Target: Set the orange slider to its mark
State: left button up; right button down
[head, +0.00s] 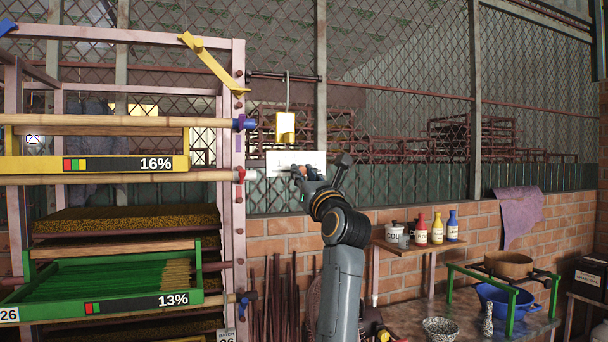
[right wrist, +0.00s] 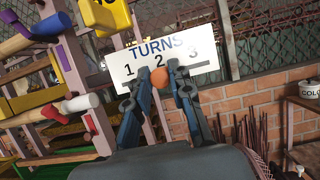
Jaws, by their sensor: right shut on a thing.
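The orange slider (right wrist: 171,78) is a small round knob on a white board (right wrist: 128,77) marked TURNS with the numbers 1, 2 and 3. In the right wrist view it sits just below the 2, between my fingers. My right gripper (right wrist: 169,80) is shut on it, and the fingers hide part of the knob and board. In the head view my right gripper (head: 305,175) reaches up to the lower right of the white board (head: 281,159), where the slider is mostly hidden. Any separate mark on the board cannot be made out. My left gripper is not in view.
A yellow block (head: 285,127) hangs on a hook just above the board. The pink rack (head: 239,210) with poles and trays stands close on the left. A shelf (head: 418,246) with bottles is on the right, above a cluttered table. A brick wall and mesh are behind.

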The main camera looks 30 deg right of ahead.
aim_at(316, 164)
jog(key=d, duration=0.2)
jog(key=s+d, duration=0.1)
jog(key=d, duration=0.1)
jog(key=shift+s+d, duration=0.1)
jog(key=shift+d, duration=0.3)
jog(key=shift+a, duration=0.15)
jog(key=c, duration=1.6)
grip_release()
jog(key=shift+c, duration=0.2)
jog(key=o, duration=0.4)
jog(key=shift+o, duration=0.2)
jog(key=shift+d, duration=0.3)
jog(key=shift+s+a+f, duration=0.1)
jog(key=shift+a, duration=0.15)
jog(key=v, duration=1.1)
jog(key=shift+s, duration=0.35)
